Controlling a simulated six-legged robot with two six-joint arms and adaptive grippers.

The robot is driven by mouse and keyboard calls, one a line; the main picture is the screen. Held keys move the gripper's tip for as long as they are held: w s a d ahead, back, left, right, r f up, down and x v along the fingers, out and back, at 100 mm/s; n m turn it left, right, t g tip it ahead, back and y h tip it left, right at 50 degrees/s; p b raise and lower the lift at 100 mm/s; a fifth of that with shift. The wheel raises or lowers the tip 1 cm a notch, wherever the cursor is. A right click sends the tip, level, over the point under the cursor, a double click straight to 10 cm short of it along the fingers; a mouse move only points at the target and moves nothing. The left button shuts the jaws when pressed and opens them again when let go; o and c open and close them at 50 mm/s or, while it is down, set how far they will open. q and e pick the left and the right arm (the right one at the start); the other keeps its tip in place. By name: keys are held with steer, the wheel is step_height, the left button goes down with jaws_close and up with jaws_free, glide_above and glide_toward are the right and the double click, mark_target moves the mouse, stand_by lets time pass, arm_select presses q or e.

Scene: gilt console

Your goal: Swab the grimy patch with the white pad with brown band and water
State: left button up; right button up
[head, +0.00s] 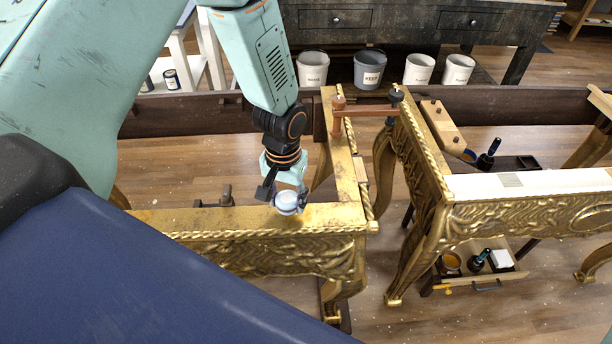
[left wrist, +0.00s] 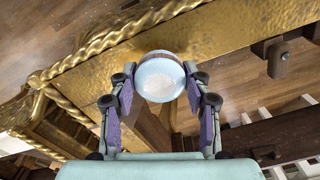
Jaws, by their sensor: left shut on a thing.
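My left gripper (head: 283,196) is shut on a round, pale thing, the white pad with brown band (head: 287,204). In the left wrist view the pad (left wrist: 160,80) sits between the fingertips (left wrist: 160,92), its brown band showing along the far edge. The gripper is over the gilt rail (head: 240,218) near the corner of the left gilt frame; whether the pad touches the gold cannot be told. The gilding has darker mottled areas, and no grimy patch stands out clearly. No water can be made out. My right gripper is not in view.
The right gilt console (head: 520,215) stands across a gap, joined at the back by a reddish clamp bar (head: 365,111). An open drawer (head: 488,281) below holds an amber jar, a dark bottle and a white block. Several buckets (head: 369,69) stand behind.

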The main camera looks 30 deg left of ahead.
arm_select(q)
steer(key=shift+d+r+p, duration=0.1)
steer(key=shift+r+p, duration=0.35)
steer(key=shift+r, duration=0.25)
steer(key=shift+s+a+r+p, duration=0.1)
steer(key=shift+a+r+p, duration=0.15)
steer(key=shift+r+p, duration=0.5)
steer(key=shift+d+r+p, duration=0.2)
steer(key=shift+r+p, duration=0.7)
steer(key=shift+r, duration=0.1)
steer(key=shift+a+r, duration=0.15)
steer(key=shift+r, duration=0.1)
